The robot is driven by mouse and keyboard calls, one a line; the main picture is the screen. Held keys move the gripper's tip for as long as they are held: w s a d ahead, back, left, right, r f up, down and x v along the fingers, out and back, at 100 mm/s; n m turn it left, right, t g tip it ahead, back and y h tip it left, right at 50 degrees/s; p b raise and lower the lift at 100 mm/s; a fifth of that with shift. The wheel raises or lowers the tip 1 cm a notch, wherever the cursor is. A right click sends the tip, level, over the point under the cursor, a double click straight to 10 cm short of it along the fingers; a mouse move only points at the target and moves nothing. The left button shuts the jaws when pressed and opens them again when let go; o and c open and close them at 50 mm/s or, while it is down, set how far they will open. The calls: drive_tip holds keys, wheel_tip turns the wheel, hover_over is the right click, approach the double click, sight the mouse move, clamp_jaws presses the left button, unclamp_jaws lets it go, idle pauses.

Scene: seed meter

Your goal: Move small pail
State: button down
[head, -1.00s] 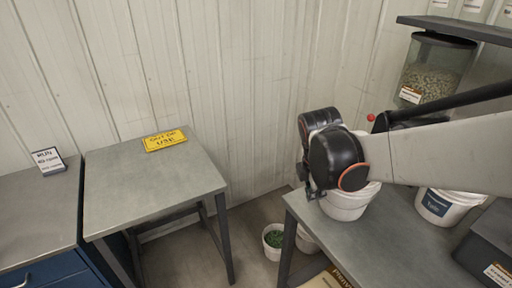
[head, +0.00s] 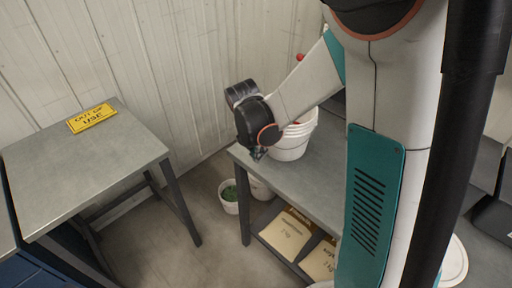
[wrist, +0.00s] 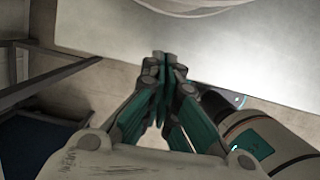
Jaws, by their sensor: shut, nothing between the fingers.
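A white pail (head: 290,146) stands upright on the grey table at the right in the head view, partly hidden behind my wrist. My gripper (head: 258,154) is at the left front side of this pail, low by the table corner; whether it touches the pail cannot be told. In the wrist view the fingertips (wrist: 162,58) are together and hold nothing. A pale rounded edge (wrist: 195,8), perhaps the pail, shows above them. On the floor stand a small white pail with green contents (head: 230,196) and another white pail (head: 261,189), partly under the table edge.
The grey right-hand table (head: 316,178) has paper bags (head: 287,232) on its lower shelf. A left-hand table (head: 85,160) has bare top space and a yellow "out of use" sign (head: 92,118). Floor (head: 205,255) is open between the tables. My arm hides much at right.

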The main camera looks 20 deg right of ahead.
sight(301, 121)
drive_tip(key=shift+w+d+f+b, duration=0.15)
drive_tip(key=shift+w+d, duration=0.15)
drive_tip(key=shift+d, duration=0.35)
drive_tip(key=shift+w+d+f+b, duration=0.1)
drive_tip(key=shift+w+d+b, duration=0.15)
drive_tip(key=shift+d, duration=0.35)
drive_tip(key=shift+w+d+f+b, duration=0.1)
drive_tip(key=shift+w+d, duration=0.25)
drive_tip(key=shift+d, duration=0.3)
drive_tip(key=w+d, duration=0.2)
drive_tip(key=d, duration=0.3)
drive_tip(key=w+d, duration=0.3)
drive_tip(key=d, duration=0.3)
drive_tip(key=w+d, duration=0.3)
drive_tip(key=d, duration=0.3)
drive_tip(key=shift+w+d, duration=0.1)
drive_tip(key=shift+d, duration=0.15)
drive_tip(key=shift+a, duration=0.1)
